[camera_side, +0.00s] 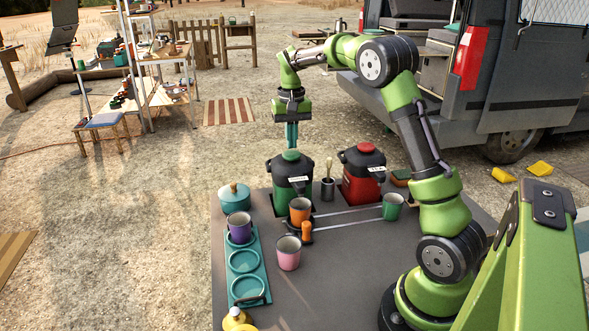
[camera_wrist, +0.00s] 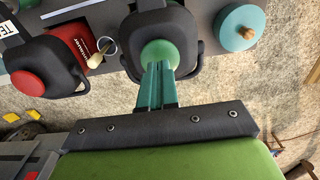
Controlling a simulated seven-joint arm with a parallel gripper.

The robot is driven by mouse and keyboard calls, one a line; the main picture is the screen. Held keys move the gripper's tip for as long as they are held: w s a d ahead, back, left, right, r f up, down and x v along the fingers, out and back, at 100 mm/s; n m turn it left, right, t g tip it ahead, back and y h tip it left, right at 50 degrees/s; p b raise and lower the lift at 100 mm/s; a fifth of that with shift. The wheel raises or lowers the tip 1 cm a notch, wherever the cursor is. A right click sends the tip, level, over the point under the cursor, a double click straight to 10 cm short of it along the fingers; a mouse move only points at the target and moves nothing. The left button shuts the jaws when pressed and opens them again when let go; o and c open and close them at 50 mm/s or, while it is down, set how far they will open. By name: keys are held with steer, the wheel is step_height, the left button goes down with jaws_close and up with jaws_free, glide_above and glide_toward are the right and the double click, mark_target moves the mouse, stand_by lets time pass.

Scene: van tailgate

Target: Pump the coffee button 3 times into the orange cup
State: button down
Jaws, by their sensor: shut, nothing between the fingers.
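The green dispenser (camera_side: 290,178) stands at the back of the grey table, with a round green button on its black lid (camera_side: 290,155). The button (camera_wrist: 160,52) also shows in the wrist view. My gripper (camera_side: 291,146) is shut and empty, pointing straight down over this button. Its teal fingertips (camera_wrist: 157,68) overlap the button's edge in the wrist view; I cannot tell whether they touch it. The orange cup (camera_side: 300,211) stands upright in front of the green dispenser, by its spout. The dispenser's label is too small to read.
A red dispenser (camera_side: 361,178) stands to the right; its label starts "TE" in the wrist view. A utensil holder (camera_side: 327,189) is between. A green cup (camera_side: 392,207), orange knob (camera_side: 306,232), pink cup (camera_side: 289,254), purple cup (camera_side: 240,229) in a teal tray (camera_side: 245,262), and teal pot (camera_side: 234,198) surround.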

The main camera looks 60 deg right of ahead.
mark_target(291, 153)
steer(key=shift+f, duration=0.1)
steer(key=shift+f, duration=1.6)
steer(key=shift+r, duration=1.7)
steer(key=shift+r, duration=2)
